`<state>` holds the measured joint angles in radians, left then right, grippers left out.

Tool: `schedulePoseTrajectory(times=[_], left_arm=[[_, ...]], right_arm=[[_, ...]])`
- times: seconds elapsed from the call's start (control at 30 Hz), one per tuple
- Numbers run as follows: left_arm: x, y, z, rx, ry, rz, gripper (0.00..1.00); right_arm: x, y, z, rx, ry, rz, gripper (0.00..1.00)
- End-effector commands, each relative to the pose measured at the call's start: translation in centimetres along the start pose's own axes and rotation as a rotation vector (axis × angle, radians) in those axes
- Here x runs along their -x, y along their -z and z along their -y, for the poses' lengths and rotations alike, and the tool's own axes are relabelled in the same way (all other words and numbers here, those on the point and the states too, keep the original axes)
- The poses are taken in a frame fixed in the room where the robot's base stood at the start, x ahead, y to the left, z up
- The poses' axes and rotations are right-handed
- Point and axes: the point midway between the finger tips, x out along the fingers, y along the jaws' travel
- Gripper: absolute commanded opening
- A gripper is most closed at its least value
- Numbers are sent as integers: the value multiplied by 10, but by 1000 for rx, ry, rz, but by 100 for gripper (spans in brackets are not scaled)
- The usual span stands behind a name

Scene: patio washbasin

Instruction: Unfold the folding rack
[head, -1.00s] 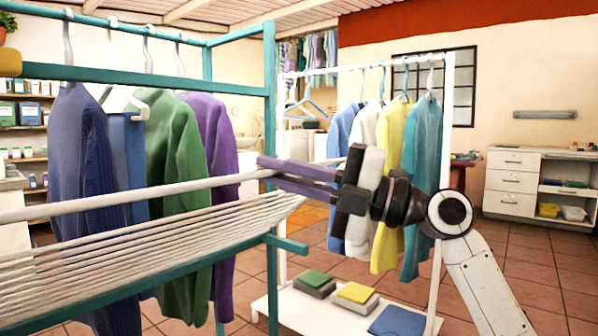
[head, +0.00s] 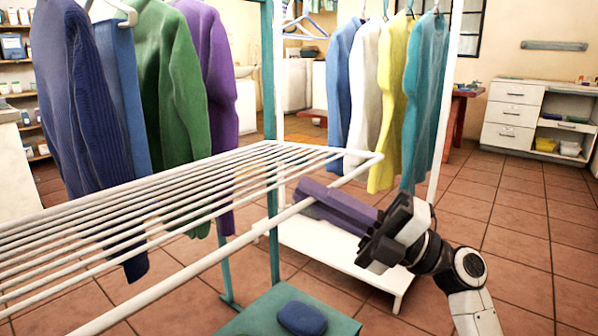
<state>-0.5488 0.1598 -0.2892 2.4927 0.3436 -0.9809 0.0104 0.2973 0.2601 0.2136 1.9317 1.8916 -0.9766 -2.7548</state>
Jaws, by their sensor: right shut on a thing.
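The folding rack (head: 160,207) is a white frame with many thin parallel bars. It reaches in from the left edge and shows from above, roughly level, its far corner near the middle of the view. My right gripper (head: 303,196) comes in from the lower right. Its purple fingers are shut on the rack's near outer rail, close to that corner, and partly hide the rail there. My left gripper is not in view.
A teal frame (head: 271,110) with hanging garments stands behind the rack. A white clothes stand (head: 445,105) with more garments is beyond my gripper. A teal low shelf (head: 345,325) holds a blue item (head: 302,318). Tiled floor (head: 545,260) is open at right.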

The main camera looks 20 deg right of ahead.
Motion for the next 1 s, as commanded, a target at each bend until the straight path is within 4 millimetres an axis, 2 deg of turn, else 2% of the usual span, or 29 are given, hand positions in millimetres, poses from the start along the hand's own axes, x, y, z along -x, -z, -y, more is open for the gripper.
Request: schedulePoseTrajectory(times=[0.2,0.57,0.6,0.63,1.0], left_arm=[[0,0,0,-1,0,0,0],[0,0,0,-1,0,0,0],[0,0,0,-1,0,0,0],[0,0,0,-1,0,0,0],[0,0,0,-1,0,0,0]], right_arm=[[8,0,8,12,-22,10,0],[9,0,8,16,-24,11,0],[9,0,8,16,-24,11,11],[9,0,8,16,-24,11,15],[10,0,6,17,-28,11,15]])
